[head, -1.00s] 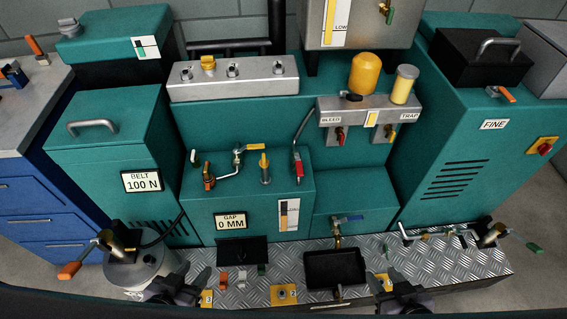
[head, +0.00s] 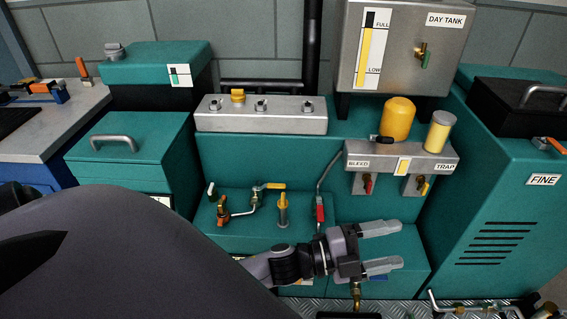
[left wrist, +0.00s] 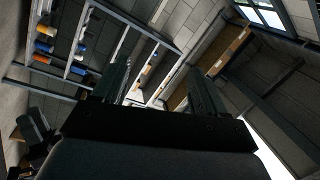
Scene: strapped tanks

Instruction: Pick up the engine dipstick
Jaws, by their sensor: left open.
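A slim upright yellow piece (head: 283,211), which looks like the engine dipstick, stands on top of the low teal engine block (head: 240,237), between an orange-handled valve and a red-handled lever. My left gripper (head: 398,247) is open and empty. It appears to the right of and below the yellow piece in the head view, apart from it, with its fingers pointing right. The left wrist view shows its two fingers (left wrist: 157,70) spread, with nothing between them. My left arm hides the lower left of the block. My right gripper is out of view.
A grey manifold (head: 262,121) is behind. The bleed and trap bracket (head: 402,160) overhangs at right. The left wrist view shows shelves (left wrist: 75,45).

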